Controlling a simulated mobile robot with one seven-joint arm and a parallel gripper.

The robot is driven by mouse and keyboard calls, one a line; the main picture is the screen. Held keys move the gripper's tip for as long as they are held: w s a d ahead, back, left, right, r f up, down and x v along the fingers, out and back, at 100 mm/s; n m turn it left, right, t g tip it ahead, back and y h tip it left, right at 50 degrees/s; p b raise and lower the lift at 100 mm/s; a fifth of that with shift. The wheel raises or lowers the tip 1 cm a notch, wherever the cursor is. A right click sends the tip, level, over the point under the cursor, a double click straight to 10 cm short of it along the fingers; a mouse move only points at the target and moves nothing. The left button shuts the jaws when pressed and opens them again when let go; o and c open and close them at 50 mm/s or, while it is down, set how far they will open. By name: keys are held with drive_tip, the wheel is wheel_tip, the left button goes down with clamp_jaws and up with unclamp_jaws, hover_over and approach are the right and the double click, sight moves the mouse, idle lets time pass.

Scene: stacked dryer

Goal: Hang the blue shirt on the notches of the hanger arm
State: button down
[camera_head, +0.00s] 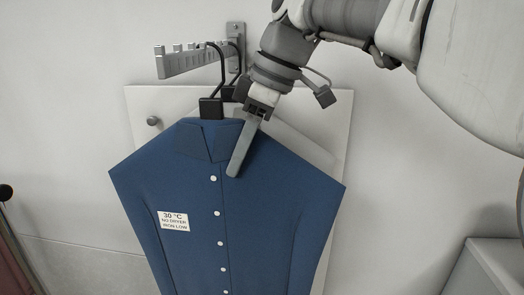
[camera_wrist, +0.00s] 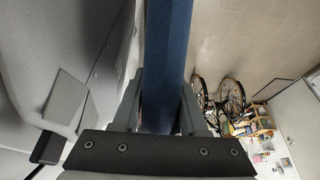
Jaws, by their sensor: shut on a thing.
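The blue shirt (camera_head: 190,245) hangs upright, facing the head camera, with white buttons and a care label. Its hanger has a black block (camera_head: 211,108) and a black hook (camera_head: 221,75) rising in front of the notched hanger arm (camera_head: 182,62). The hook's top overlaps the bar's upper edge; I cannot tell whether it rests in a notch. My gripper (camera_head: 236,168) is shut on the shirt beside the collar, with one finger across its front. In the wrist view, the shirt (camera_wrist: 167,45) is a blue strip between both fingers of my gripper (camera_wrist: 164,85).
A pale wall panel (camera_head: 135,105) with a round knob (camera_head: 153,121) is behind. The wrist view shows bicycles (camera_wrist: 232,97) and a cluttered shelf (camera_wrist: 262,125) farther off.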

drive_tip(key=shift+c, duration=1.8)
unclamp_jaws()
drive_tip(key=w+p+v, duration=0.1)
drive_tip(key=p+v, duration=0.2)
drive_tip(key=v, duration=1.3)
drive_tip(key=s+d+f+m+t+h+b, duration=0.1)
drive_tip(key=s+d+f+m, duration=0.3)
drive_tip(key=f, duration=0.6)
drive_tip(key=s+d+f+m+t+h+b, duration=0.1)
drive_tip(key=s+d+f+m+t+h, duration=0.1)
drive_tip(key=s+d+f+m, duration=0.2)
drive_tip(key=s+d+f+m+t+h+b, duration=0.1)
drive_tip(key=s+d+f+m, duration=0.4)
drive_tip(key=f, duration=1.2)
drive_tip(key=s+m+t, duration=0.1)
drive_tip(key=m, duration=0.3)
drive_tip(key=shift+f+h+b, duration=0.3)
drive_tip(key=shift+b, duration=0.05)
drive_tip(key=shift+d, duration=0.1)
